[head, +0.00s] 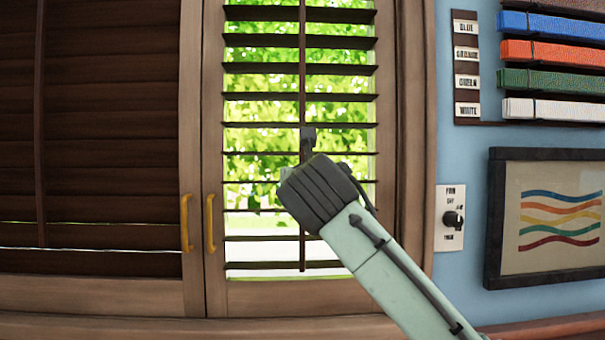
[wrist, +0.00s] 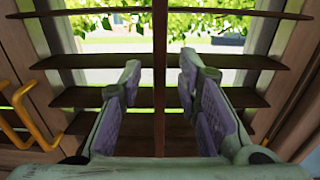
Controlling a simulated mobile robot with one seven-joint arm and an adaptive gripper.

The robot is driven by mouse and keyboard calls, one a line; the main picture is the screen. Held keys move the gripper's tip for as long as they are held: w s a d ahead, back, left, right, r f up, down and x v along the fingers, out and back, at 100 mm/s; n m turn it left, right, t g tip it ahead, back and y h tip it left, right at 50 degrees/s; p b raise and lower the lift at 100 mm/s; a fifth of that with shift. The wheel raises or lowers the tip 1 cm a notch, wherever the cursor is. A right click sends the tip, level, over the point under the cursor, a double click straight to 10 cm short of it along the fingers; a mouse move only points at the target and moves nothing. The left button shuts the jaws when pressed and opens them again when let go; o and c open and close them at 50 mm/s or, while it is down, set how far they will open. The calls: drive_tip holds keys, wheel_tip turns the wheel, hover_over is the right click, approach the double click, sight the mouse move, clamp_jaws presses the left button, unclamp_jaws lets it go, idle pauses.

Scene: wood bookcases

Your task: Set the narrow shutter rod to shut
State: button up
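The narrow shutter (head: 250,96) is the right-hand panel, its dark slats tilted open with green foliage and daylight showing between them. Its thin dark vertical rod (head: 302,40) runs down the middle of the slats; it also shows upright in the centre of the wrist view (wrist: 160,50). My gripper (head: 308,140) is in front of the rod at about mid-height, partly hidden by my wrist in the head view. In the wrist view, my gripper (wrist: 159,74) is open, with one finger on each side of the rod and a visible gap to both.
A wider shutter (head: 110,130) at left has nearly closed slats and its own rod (head: 40,120). Yellow handles (head: 211,222) stick out beside the narrow panel. At right are a dial plate (head: 450,235), a framed picture (head: 493,220) and labelled coloured straps (head: 555,52).

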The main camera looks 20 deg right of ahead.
drive_tip(key=shift+w+d, duration=0.15)
drive_tip(key=shift+w, duration=0.4)
clamp_jaws()
idle(0.5)
